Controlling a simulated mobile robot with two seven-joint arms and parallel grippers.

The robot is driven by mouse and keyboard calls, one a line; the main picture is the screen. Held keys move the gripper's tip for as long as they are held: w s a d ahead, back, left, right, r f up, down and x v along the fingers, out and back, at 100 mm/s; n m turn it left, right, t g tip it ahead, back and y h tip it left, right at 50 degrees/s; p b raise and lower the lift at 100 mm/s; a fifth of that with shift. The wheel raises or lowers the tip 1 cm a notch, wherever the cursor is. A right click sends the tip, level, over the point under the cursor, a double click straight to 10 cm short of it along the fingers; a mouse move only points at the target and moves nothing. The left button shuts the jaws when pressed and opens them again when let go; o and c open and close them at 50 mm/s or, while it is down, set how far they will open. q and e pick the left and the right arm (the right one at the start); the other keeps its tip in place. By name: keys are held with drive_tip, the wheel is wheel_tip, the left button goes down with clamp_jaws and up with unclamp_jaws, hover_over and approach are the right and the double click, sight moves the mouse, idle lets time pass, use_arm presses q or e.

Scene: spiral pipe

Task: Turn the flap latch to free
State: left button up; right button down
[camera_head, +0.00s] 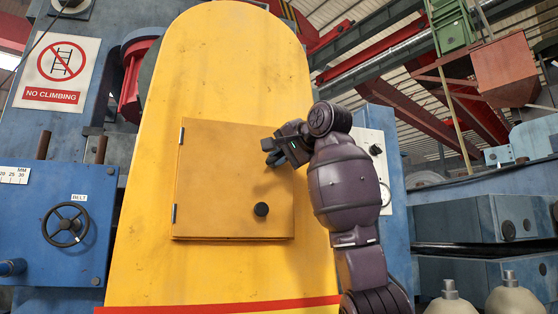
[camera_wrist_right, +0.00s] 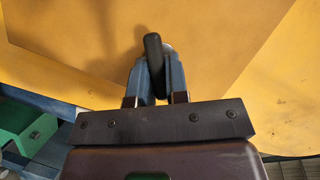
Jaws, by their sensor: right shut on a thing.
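The flap (camera_head: 220,190) is a square yellow door on the tall yellow panel, with hinges along its left edge. It appears closed. A round black knob (camera_head: 261,209) sits at its lower right. My right gripper (camera_head: 270,151) is at the flap's upper right, above the knob. In the right wrist view, my right gripper (camera_wrist_right: 153,82) is shut on a dark, slim, upright piece, the flap latch (camera_wrist_right: 152,48), with one finger on each side. In the head view the latch is mostly hidden by the gripper. My left gripper is out of view.
The yellow panel (camera_head: 225,65) stands around the flap. A blue box with a black handwheel (camera_head: 66,224) is at the left, below a no-climbing sign (camera_head: 57,70). A white control panel (camera_head: 374,160) stands behind my right arm. The flap's front is otherwise clear.

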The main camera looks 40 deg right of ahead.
drive_tip(key=m, duration=0.1)
drive_tip(key=m+t, duration=0.1)
drive_tip(key=m, duration=0.1)
drive_tip(key=shift+f+y, duration=0.2)
drive_tip(key=shift+y, duration=0.1)
drive_tip(key=shift+f+m+t+b, duration=0.1)
drive_tip(key=shift+m+t+b, duration=0.25)
drive_tip(key=shift+m+t, duration=0.6)
drive_tip(key=shift+m+g, duration=0.25)
drive_tip(key=c, duration=1.1)
unclamp_jaws()
drive_tip(key=shift+d, duration=0.1)
